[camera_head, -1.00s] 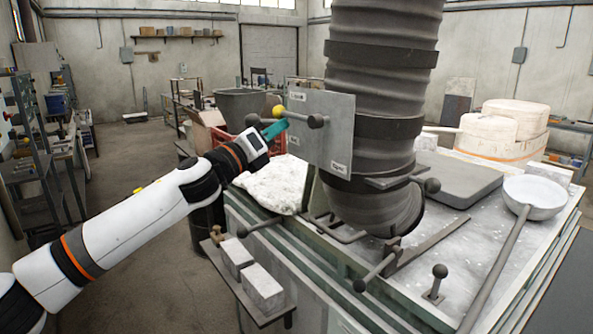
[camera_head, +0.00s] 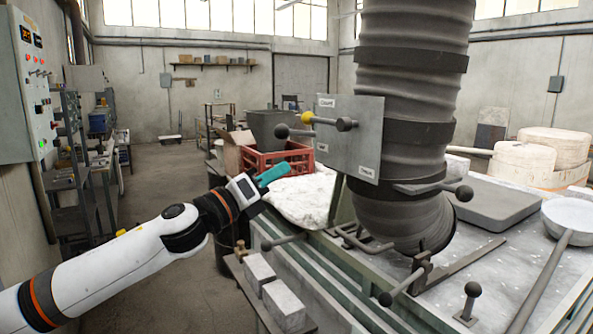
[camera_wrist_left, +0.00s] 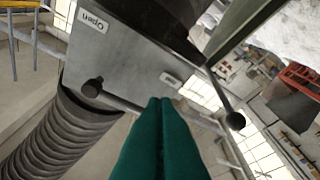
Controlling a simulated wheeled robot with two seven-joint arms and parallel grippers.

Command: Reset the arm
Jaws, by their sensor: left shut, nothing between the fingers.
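My left gripper (camera_head: 273,174) has teal fingers and is at the end of the white arm that comes in from the left. Its fingers are together and empty. It hangs in front of the red crate, below and left of the grey panel (camera_head: 349,136), apart from it. In the left wrist view the shut teal fingers (camera_wrist_left: 160,105) point toward the panel (camera_wrist_left: 135,60), where a label reads "Open". My right gripper is not in view.
A thick ribbed duct (camera_head: 408,120) rises from the metal table. A white ladle (camera_head: 570,219) lies at the right with its long handle toward me. Grey blocks (camera_head: 284,305) sit on a side shelf. A red crate (camera_head: 277,158) stands behind. Floor at the left is open.

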